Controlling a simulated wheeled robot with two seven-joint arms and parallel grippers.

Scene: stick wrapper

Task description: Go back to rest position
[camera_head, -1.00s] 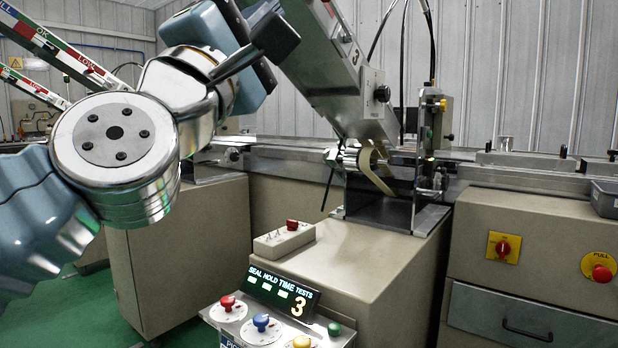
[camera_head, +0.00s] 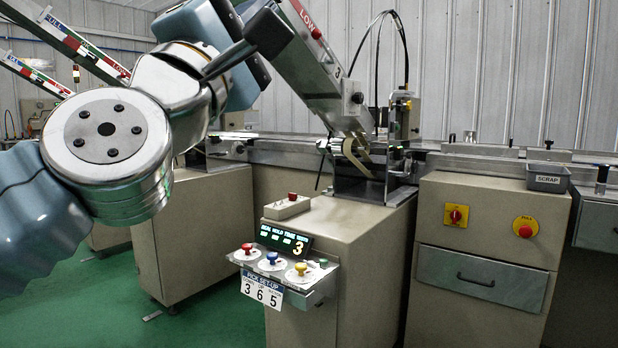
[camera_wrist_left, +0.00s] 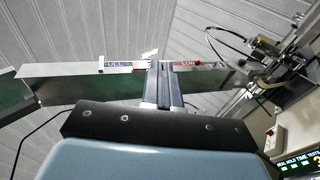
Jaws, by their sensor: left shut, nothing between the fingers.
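My left arm comes in from the left in the head view and is raised, with the left gripper (camera_head: 268,33) at the upper middle, in front of the slanted magazine of the wrapper. In the left wrist view the two fingers (camera_wrist_left: 165,84) are together, with nothing seen between them. The gripper looks apart from the machine, though the exact gap is hard to judge. My right gripper is not in view.
The control panel (camera_head: 284,240) with red, blue and yellow knobs stands low in the middle. A grey scrap bin (camera_head: 547,177) sits on the right cabinet (camera_head: 488,215). A conveyor rail runs along the back. Green floor is clear at lower left.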

